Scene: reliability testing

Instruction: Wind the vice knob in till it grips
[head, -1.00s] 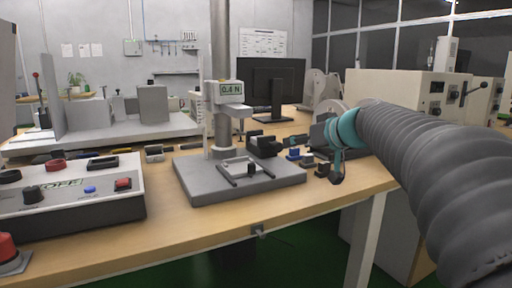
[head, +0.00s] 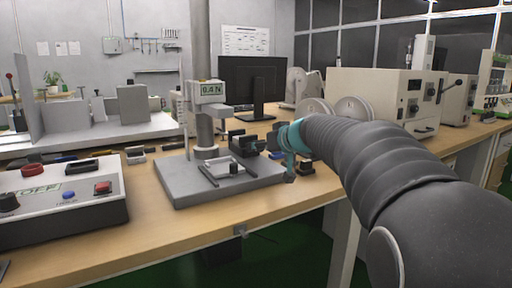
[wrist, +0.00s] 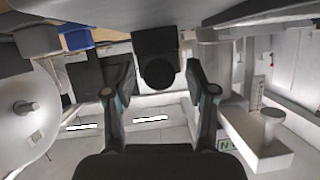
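The fingers are spread, with gaps on both sides of the knob. I cannot tell how deep it sits between them. The vice jaws are not clear in the wrist view.
The force stand (head: 202,120) with its "0.4 N" display is left of the vice. A control box (head: 75,210) fills the table's left. A monitor (head: 252,80) stands behind. A blue block (wrist: 77,39) shows in the wrist view. The table's front strip (head: 190,225) is clear.

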